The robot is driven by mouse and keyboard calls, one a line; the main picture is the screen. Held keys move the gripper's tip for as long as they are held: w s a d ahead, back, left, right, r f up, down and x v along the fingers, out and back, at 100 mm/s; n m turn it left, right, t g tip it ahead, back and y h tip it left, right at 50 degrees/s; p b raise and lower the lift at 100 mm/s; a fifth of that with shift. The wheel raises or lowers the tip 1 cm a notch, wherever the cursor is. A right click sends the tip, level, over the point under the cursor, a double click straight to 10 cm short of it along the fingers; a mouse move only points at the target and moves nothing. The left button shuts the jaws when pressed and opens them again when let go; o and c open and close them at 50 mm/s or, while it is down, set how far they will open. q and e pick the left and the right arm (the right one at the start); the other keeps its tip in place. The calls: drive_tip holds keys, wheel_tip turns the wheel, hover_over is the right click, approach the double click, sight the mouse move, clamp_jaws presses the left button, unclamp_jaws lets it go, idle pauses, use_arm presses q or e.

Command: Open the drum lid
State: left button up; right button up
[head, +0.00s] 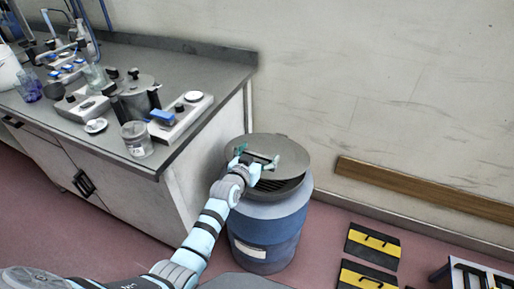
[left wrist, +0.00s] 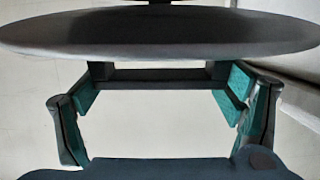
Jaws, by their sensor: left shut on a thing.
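A blue drum (head: 268,232) with a pale label stands on the floor beside the bench. Its grey round lid (head: 290,150) is over the drum's top, and a dark gap shows between lid and rim at the near side. My left gripper (head: 256,158) is over the lid. In the left wrist view my left gripper (left wrist: 160,100) has its teal-padded fingers at the two ends of the dark lid handle (left wrist: 160,78), shut on it. The lid (left wrist: 160,32) shows there nearly edge-on. My right gripper is out of view.
A grey lab bench (head: 205,75) with glassware and instruments stands left of the drum. A scuffed wall with a wooden rail (head: 430,190) is behind. Black-and-yellow plates (head: 372,246) lie on the reddish floor to the right, with bare floor between.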

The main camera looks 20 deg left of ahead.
use_arm(q)
drive_tip(key=w+r+g+p, duration=0.2)
drive_tip(key=w+r+p, duration=0.3)
drive_tip(key=r, duration=0.3)
drive_tip(key=shift+w+d+g+p, duration=0.15)
drive_tip(key=shift+w+g+p, duration=0.15)
drive_tip(key=shift+p, duration=0.45)
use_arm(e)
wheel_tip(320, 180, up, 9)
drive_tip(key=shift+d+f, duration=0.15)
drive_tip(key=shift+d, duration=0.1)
use_arm(q)
drive_tip(key=o, duration=1.5)
drive_tip(key=shift+o, duration=0.2)
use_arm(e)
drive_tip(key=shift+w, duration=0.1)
use_arm(q)
drive_tip(key=shift+s, duration=0.1)
drive_tip(key=v, duration=1.2)
drive_tip(key=shift+d, duration=0.15)
